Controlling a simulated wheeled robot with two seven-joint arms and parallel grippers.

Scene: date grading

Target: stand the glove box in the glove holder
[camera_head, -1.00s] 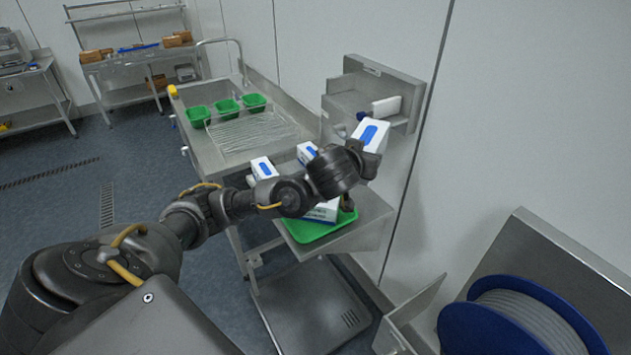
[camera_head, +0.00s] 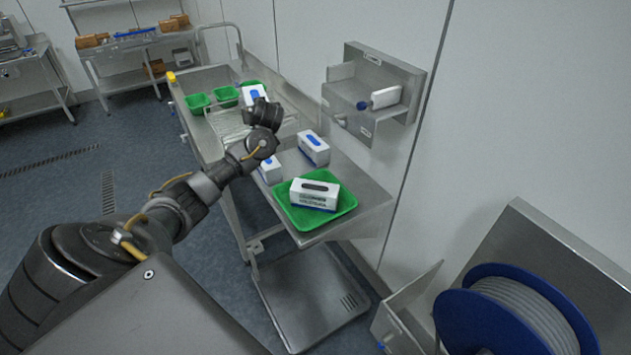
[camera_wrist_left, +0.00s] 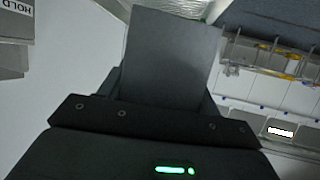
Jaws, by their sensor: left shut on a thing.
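My left gripper (camera_head: 262,108) is shut on a white box with a blue patch (camera_head: 255,93), held over the far part of the steel bench near the green tubs. In the left wrist view the dark gripper body and a grey plate-like shape fill the middle; the box's printed face does not show there. A steel wall holder (camera_head: 345,72) is at the upper right, well apart from my gripper. A white block and a dark blue knob are at it. Another white box with a dark oval top (camera_head: 314,194) lies in a green tray (camera_head: 345,202). My right gripper is out of view.
Two more white-and-blue boxes (camera_head: 313,148) (camera_head: 270,171) stand on the bench behind the tray. Green tubs (camera_head: 198,102) and a wire rack (camera_head: 228,123) are farther back. A blue hose reel (camera_head: 480,310) is at the lower right. Wall is close on the right.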

